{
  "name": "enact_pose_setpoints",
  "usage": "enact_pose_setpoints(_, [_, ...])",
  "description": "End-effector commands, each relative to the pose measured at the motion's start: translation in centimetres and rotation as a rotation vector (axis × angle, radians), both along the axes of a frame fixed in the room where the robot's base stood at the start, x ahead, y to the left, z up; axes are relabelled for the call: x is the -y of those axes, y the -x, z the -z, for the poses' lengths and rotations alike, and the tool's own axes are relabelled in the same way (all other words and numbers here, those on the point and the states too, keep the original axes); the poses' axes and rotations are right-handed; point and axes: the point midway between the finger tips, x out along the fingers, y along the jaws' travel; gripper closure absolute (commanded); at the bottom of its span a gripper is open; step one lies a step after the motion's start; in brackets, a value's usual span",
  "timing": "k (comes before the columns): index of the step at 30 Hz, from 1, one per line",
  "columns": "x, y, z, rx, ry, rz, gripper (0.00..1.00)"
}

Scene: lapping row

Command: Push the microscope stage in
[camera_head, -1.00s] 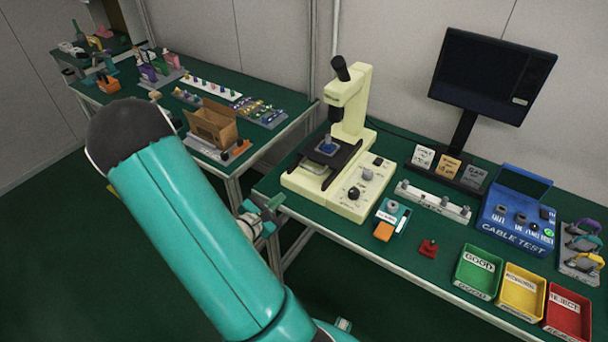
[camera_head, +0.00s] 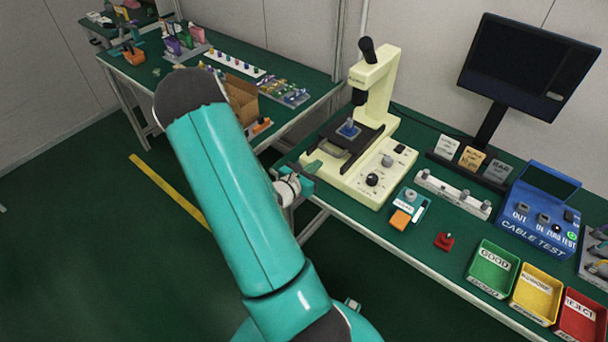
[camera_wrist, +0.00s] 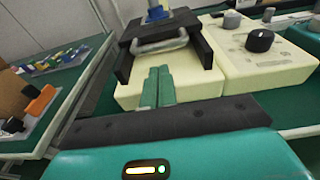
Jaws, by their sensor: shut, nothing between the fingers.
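The cream microscope (camera_head: 378,88) stands on the green bench. Its black stage (camera_head: 350,141) carries a small blue part (camera_head: 349,129) and juts out from the column toward my side. In the wrist view the stage (camera_wrist: 200,42) shows at the top, with a metal handle (camera_wrist: 160,43) across its front. My gripper (camera_wrist: 158,82) is shut and empty, its green fingers pointing at the stage front just below the handle. Whether the fingertips touch anything I cannot tell. In the head view my gripper (camera_head: 311,168) is at the base's left front edge, partly hidden by my arm.
On the bench to the right are a small teal-and-orange device (camera_head: 404,213), a red knob block (camera_head: 445,240), a blue cable tester (camera_head: 540,214) and green, yellow and red trays. A monitor (camera_head: 525,72) stands behind. Another bench with a cardboard box (camera_head: 243,98) is at left.

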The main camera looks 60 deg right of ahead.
Motion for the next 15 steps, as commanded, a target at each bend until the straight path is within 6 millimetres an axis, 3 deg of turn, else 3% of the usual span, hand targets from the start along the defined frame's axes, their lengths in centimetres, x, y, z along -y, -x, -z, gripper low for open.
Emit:
enact_pose_setpoints(6, [2.8,0.4,-0.6,0.002,0.001,0.001,1.00])
enact_pose_setpoints(15, [3.3,0.4,-0.7,0.002,0.001,-0.001,1.00])
